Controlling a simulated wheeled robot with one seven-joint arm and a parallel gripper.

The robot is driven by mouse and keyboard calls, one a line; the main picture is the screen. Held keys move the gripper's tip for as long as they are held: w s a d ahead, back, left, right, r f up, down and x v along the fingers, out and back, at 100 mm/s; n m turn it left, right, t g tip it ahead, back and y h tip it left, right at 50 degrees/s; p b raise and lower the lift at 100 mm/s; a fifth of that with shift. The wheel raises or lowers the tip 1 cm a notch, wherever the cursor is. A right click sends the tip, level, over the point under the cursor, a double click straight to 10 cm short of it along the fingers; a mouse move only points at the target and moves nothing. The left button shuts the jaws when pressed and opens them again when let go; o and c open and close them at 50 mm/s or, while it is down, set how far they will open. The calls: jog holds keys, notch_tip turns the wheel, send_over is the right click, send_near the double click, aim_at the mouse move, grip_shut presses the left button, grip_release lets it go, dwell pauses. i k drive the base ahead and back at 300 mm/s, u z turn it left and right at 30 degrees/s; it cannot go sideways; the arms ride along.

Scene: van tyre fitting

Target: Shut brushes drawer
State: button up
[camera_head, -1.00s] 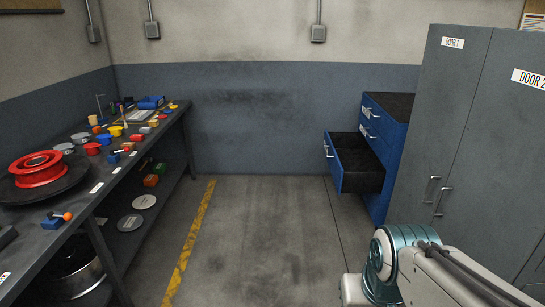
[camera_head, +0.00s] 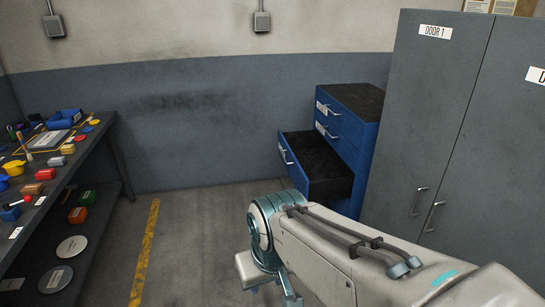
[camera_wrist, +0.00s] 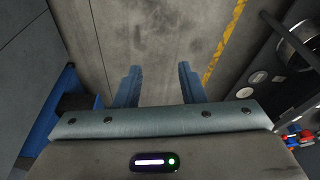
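A blue drawer cabinet (camera_head: 366,155) with a dark top stands against the back wall, left of the grey locker. Its lowest visible drawer (camera_head: 316,168) is pulled far out to the left and looks empty and dark inside. The two drawers above it are shut; their labels are too small to read. My gripper (camera_wrist: 158,85) shows in the wrist view with its two fingers apart and nothing between them, above the floor. In the head view my arm is in front of the drawer, apart from it. A blue edge, likely the cabinet, shows at the left of the wrist view.
A grey locker (camera_head: 428,110) labelled DOOR 1 stands right of the cabinet, its doors shut. A workbench (camera_head: 88,150) with many small parts runs along the left. The floor (camera_head: 190,220) between bench and cabinet is clear, with a yellow line.

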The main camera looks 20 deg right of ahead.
aim_at(316, 169)
jog(key=z, duration=0.6)
jog(key=i, duration=3.55)
jog(key=u, duration=0.15)
